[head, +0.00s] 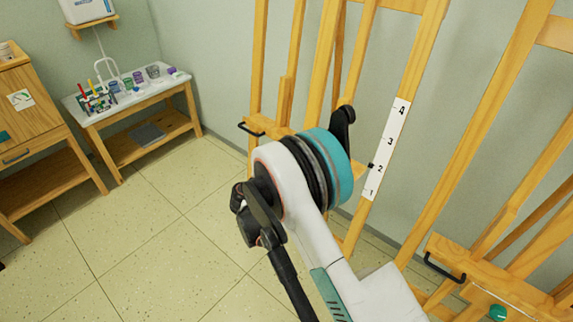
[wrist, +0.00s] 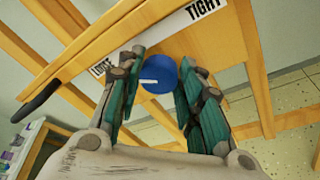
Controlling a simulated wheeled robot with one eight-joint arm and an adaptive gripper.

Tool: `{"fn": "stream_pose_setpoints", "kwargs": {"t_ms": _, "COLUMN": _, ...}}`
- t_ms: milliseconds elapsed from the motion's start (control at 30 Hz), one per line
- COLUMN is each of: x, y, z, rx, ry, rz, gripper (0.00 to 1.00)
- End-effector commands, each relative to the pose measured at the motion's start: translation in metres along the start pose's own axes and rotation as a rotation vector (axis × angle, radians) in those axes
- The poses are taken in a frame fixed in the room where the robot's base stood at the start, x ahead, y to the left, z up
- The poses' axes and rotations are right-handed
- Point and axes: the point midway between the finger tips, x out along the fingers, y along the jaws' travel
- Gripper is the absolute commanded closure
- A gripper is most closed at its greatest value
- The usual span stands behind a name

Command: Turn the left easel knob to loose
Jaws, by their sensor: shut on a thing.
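The left easel (head: 258,60) is light wood and stands behind my arm in the head view. Its blue round knob (wrist: 163,74) shows in the wrist view, on the wooden bar, with a white pointer mark toward the left. A white label on the bar reads "TIGHT" (wrist: 205,9) at upper right and "LOOSE" (wrist: 101,68) at left, partly covered by a finger. The pointer lies on the LOOSE side. My gripper (wrist: 160,62) is shut on the knob, a finger at each side. My arm hides the knob and gripper in the head view.
A second easel stands at right with a green knob (head: 497,312) and a black handle (head: 444,270). A numbered white strip (head: 387,150) is on an upright. The floor between is clear.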

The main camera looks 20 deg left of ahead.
Motion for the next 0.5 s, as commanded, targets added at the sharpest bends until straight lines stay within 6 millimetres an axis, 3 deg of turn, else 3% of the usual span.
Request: {"fn": "stream_pose_setpoints", "kwargs": {"t_ms": 500, "x": 0.0000, "y": 0.0011, "z": 0.0000, "rx": -0.034, "ry": 0.002, "rz": -0.004, "gripper": 0.90}}
